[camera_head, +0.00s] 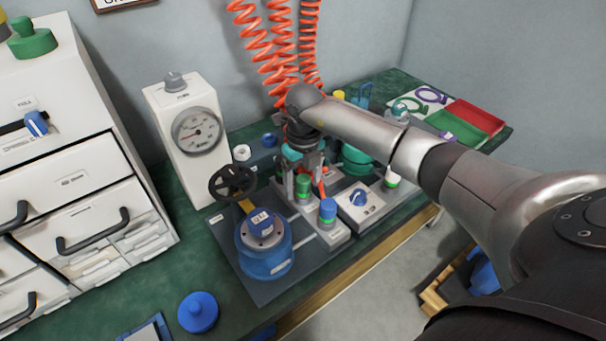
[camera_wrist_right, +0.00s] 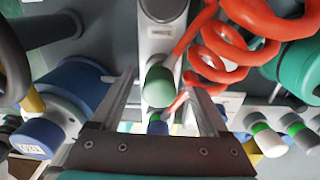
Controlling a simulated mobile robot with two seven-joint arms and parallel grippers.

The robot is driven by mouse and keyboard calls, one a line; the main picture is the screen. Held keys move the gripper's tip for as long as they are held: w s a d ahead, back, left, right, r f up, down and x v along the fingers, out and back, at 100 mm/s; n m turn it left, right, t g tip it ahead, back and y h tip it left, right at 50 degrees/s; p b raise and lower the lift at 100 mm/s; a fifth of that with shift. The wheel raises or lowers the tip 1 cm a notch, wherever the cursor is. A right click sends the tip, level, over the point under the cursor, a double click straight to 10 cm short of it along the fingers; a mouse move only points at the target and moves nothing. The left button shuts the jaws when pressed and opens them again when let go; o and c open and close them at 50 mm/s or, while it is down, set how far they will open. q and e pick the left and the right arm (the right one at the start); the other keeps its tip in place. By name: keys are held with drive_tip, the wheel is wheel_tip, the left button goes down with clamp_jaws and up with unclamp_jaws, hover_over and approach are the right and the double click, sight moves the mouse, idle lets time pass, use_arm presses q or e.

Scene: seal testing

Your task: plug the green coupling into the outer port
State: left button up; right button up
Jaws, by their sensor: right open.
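My right gripper (camera_head: 305,178) hangs over the pale grey block (camera_head: 333,240) on the bench, its jaws pointing down. In the right wrist view its two fingers (camera_wrist_right: 160,78) stand apart. The green coupling (camera_wrist_right: 160,88) shows between them, and no contact is visible. In the head view a green-topped cylinder (camera_head: 303,187), which looks like the same coupling, stands upright beside the fingers. A blue-topped one (camera_head: 327,210) stands on the block in front of it. I cannot tell which opening is the outer port. My left gripper is out of view.
A blue vessel (camera_head: 264,257) with a black handwheel (camera_head: 233,182) stands left of the block. Behind it is a gauge box (camera_head: 187,105). Coiled red hoses (camera_head: 275,50) hang close to my right gripper. A switch box (camera_head: 359,201) stands to the right; red (camera_head: 476,119) and green trays lie beyond.

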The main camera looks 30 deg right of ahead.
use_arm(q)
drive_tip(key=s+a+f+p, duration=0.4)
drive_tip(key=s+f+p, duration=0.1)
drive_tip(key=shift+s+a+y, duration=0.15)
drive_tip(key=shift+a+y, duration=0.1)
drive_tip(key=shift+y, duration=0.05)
use_arm(e)
wheel_tip(320, 180, up, 15)
idle(0.4)
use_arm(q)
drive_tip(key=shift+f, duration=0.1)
use_arm(e)
drive_tip(key=shift+d+r, duration=0.1)
